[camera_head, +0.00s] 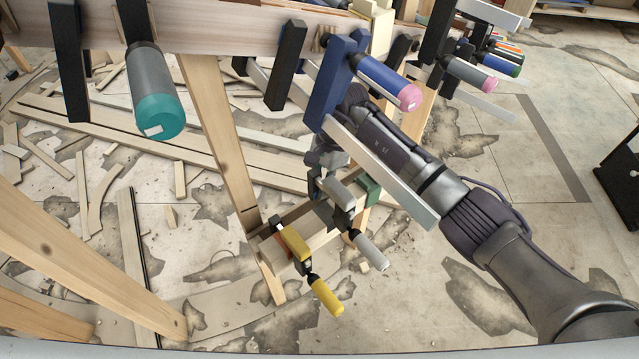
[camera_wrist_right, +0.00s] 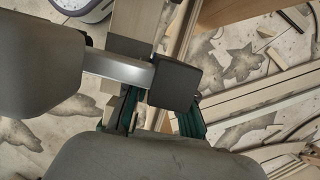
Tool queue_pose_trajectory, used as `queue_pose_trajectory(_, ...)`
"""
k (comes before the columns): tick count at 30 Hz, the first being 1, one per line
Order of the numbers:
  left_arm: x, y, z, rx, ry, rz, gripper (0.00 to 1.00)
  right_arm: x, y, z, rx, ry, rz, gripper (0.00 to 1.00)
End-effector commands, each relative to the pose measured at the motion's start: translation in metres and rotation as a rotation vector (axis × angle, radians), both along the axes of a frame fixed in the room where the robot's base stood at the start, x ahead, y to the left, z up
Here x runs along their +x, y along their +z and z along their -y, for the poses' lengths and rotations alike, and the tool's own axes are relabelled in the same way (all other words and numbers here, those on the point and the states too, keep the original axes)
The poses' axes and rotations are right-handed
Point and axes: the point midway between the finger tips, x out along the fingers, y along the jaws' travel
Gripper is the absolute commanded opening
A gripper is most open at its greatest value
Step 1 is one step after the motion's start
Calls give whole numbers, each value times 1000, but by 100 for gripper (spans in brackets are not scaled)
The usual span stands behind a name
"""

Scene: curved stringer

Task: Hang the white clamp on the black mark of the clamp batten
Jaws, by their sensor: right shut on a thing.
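The white clamp (camera_head: 338,193), with a pale handle (camera_head: 374,252) pointing down to the right, is at the clamp batten (camera_head: 272,247). My right gripper (camera_head: 325,160) is at its upper end, shut on it. The right wrist view shows my grey fingers (camera_wrist_right: 125,110) close around it, with its metal bar (camera_wrist_right: 117,67) and dark jaw (camera_wrist_right: 174,82) between them. I cannot tell whether the clamp rests on the batten or is just above it. A yellow clamp (camera_head: 294,244) hangs to its left and a green clamp (camera_head: 369,190) sits to its right. I cannot make out the black mark. My left gripper is out of view.
Above, a long wooden beam (camera_head: 215,32) carries large clamps, including a teal-handled one (camera_head: 157,100) and a blue one (camera_head: 335,80) whose bar crosses in front of my right arm. Wooden legs (camera_head: 222,135) stand to the left. Loose offcuts lie on the floor.

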Motion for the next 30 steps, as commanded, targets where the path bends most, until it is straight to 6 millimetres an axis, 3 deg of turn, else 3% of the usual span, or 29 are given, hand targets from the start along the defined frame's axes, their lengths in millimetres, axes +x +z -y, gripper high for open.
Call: queue_pose_trajectory(30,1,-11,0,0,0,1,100,1,-4,0,1,0,2,0)
